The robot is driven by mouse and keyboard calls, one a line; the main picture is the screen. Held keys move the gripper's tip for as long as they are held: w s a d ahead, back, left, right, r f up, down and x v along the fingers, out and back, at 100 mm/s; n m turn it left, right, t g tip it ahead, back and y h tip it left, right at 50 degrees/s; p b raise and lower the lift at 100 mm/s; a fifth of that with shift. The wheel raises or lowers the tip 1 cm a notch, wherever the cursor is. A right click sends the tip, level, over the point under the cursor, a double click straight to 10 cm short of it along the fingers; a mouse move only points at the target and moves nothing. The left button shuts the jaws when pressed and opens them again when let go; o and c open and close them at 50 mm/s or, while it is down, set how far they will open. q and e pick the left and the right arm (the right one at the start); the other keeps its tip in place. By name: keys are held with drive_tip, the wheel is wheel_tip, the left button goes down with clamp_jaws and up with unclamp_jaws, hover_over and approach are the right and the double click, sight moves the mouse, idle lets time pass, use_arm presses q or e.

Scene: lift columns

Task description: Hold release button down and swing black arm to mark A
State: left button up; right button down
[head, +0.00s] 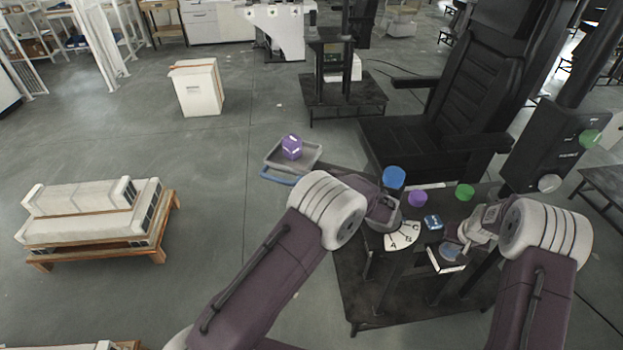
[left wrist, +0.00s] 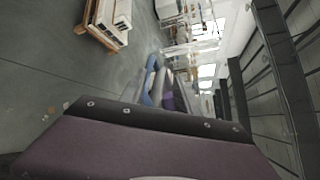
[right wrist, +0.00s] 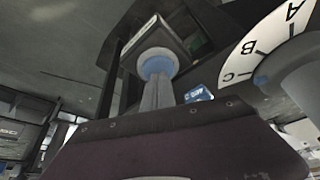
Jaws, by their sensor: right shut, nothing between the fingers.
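A white fan-shaped dial (head: 404,237) with letters A, B and C stands left of the box, and in the right wrist view (right wrist: 268,45). I cannot clearly make out the black arm; my left arm covers part of that area. My left gripper (left wrist: 167,94) is partly hidden; its opening is unclear.
A black seat (head: 455,110) is behind. Floor at left is open before the pallet (head: 105,253).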

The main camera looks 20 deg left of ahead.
sight(286, 183)
use_arm(q)
drive_tip(key=d+f+m+t, duration=0.1)
drive_tip(key=d+f, duration=0.2)
drive_tip(key=x, duration=1.1)
drive_tip(key=shift+s+a, duration=0.1)
drive_tip(key=shift+a, duration=0.4)
clamp_jaws()
idle(0.6)
